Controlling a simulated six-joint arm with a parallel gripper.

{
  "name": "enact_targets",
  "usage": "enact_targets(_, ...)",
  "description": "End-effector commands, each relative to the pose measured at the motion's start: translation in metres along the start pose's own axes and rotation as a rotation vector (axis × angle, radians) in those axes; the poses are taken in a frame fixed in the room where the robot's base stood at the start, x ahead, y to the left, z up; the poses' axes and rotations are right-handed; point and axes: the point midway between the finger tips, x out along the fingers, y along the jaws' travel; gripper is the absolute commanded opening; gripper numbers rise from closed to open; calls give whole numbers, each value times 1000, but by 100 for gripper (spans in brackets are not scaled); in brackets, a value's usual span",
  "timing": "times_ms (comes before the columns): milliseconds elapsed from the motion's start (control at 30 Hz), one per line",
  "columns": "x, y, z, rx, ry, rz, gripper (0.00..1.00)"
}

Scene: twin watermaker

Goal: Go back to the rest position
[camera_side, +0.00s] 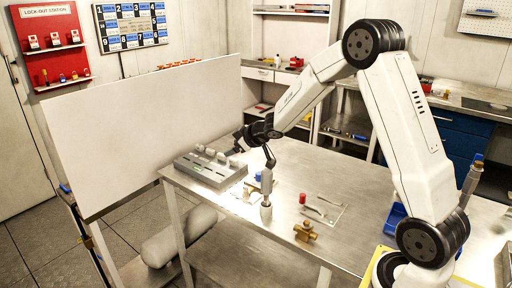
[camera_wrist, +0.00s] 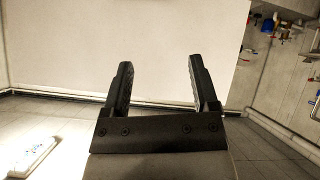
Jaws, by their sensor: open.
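My gripper (camera_side: 238,143) is at the left end of the table, close to the grey block with several pale knobs (camera_side: 211,166). I cannot tell its exact height above the block. In the wrist view my gripper (camera_wrist: 160,64) has its two black fingers spread wide apart with nothing between them. The fingers point toward a large white panel (camera_wrist: 165,40), which also stands upright at the table's left side in the side view (camera_side: 150,120). My arm reaches leftward over the metal table (camera_side: 345,180) from its base at the lower right.
On the table are a brass valve fitting (camera_side: 305,232), a red cap (camera_side: 302,198), a flat plate with small tools (camera_side: 326,210) and an upright grey cylinder (camera_side: 266,188) close to my wrist. A blue tray (camera_side: 393,217) lies near my base. Shelves and benches line the back.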

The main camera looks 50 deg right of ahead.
Motion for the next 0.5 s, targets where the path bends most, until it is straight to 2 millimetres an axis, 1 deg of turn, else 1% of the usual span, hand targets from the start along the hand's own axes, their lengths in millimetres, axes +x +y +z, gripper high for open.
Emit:
enact_targets(33, -7, -10, 1, 13, -24, 9, 76)
enact_targets(133, -22, -28, 10, 48, -85, 28, 76)
enact_targets(267, -45, -56, 28, 93, -182, 41, 76)
enact_targets(367, -65, -79, 44, 127, -264, 38, 76)
enact_targets(500, -97, -113, 72, 174, -389, 16, 76)
